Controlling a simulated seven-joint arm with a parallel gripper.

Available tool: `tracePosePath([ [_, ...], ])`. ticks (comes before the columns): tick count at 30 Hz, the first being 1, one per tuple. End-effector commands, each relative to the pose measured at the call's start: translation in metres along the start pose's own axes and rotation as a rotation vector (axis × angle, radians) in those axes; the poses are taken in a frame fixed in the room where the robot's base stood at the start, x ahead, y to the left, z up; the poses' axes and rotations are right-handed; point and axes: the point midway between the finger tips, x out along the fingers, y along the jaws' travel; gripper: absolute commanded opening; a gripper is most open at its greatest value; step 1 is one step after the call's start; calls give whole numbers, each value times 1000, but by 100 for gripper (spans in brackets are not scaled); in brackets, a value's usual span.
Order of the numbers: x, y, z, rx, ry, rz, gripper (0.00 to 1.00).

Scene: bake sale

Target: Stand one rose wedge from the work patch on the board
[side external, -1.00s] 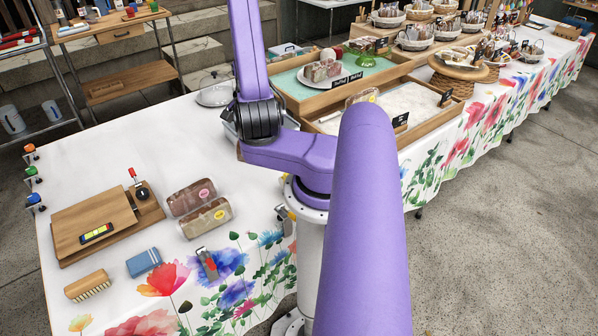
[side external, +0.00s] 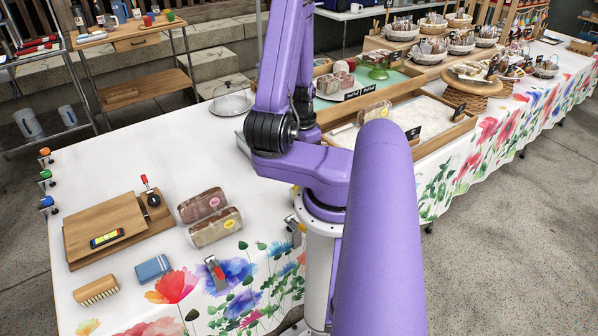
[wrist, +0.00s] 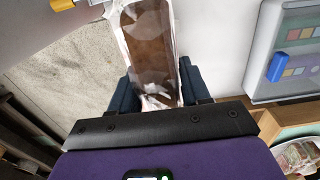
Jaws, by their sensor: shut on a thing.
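In the wrist view my gripper (wrist: 158,76) has its two dark fingers shut on a long brown wrapped piece (wrist: 147,40) in clear film. I cannot tell whether it is a rose wedge. In the side external view my gripper is hidden by my arm. Two wrapped brown loaves lie side by side on the white tablecloth: one with a pink sticker (side external: 199,205), one with a yellow sticker (side external: 212,228). A wooden board (side external: 85,245) lies to their left. Another wrapped piece (side external: 374,112) sits at the trays at the back. Which patch is the work patch is unclear.
A teal-lined wooden tray (side external: 408,76) holds a plate of wrapped pieces and black labels. A white-lined tray (side external: 440,108) is in front. A brush (side external: 97,289), a blue cloth-like block (side external: 153,268) and a glass dome (side external: 232,98) stand on the table. A pale lidded box (wrist: 290,50) is right in the wrist view.

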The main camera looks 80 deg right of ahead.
Motion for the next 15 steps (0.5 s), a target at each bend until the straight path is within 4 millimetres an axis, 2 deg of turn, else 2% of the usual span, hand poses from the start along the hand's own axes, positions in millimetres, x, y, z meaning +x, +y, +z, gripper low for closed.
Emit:
tracePosePath([
  [15,16,-33,-13,-3,-2,0,36],
])
